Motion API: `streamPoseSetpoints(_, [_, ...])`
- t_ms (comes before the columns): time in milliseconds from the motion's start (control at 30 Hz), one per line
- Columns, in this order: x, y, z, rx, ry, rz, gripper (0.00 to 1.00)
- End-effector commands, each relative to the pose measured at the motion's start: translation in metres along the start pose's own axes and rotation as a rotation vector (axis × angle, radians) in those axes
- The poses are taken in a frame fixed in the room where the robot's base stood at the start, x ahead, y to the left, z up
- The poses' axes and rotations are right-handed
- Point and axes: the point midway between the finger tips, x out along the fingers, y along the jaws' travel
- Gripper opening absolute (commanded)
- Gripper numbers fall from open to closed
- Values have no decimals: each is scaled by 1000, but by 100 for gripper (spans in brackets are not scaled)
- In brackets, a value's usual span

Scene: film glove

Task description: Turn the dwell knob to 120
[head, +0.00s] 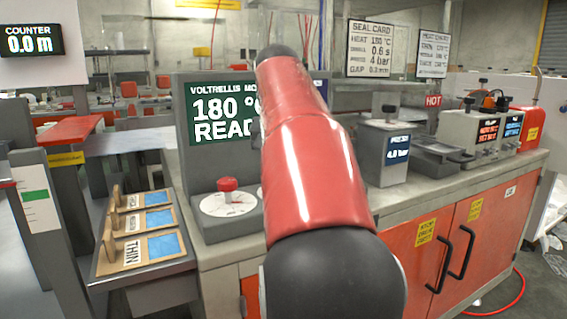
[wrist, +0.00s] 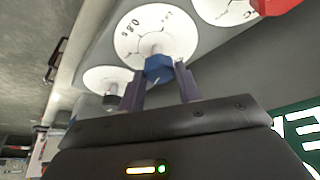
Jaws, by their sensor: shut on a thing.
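A blue knob (wrist: 158,66) sits on a round white dial (wrist: 140,28) in the wrist view. The dial carries a printed reading that looks like 0.8 s. My gripper (wrist: 160,73) is shut on the blue knob, one dark finger on each side of it. In the head view, my red arm hides the gripper, the blue knob and its dial. The knob's pointer is too small to read.
A red knob (head: 228,184) on a white dial (head: 229,204) stands left of my arm. A black knob (wrist: 112,99) on another dial is beside the blue one. The screen (head: 215,110) shows 180 and part of READY. A seal card (head: 371,48) hangs behind.

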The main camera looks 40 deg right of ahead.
Motion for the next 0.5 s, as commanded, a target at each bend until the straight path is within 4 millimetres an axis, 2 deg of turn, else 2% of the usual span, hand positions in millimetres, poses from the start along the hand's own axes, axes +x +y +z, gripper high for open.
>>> streamPoseSetpoints(500, [0, -3, -1, 447, 2, 185, 11])
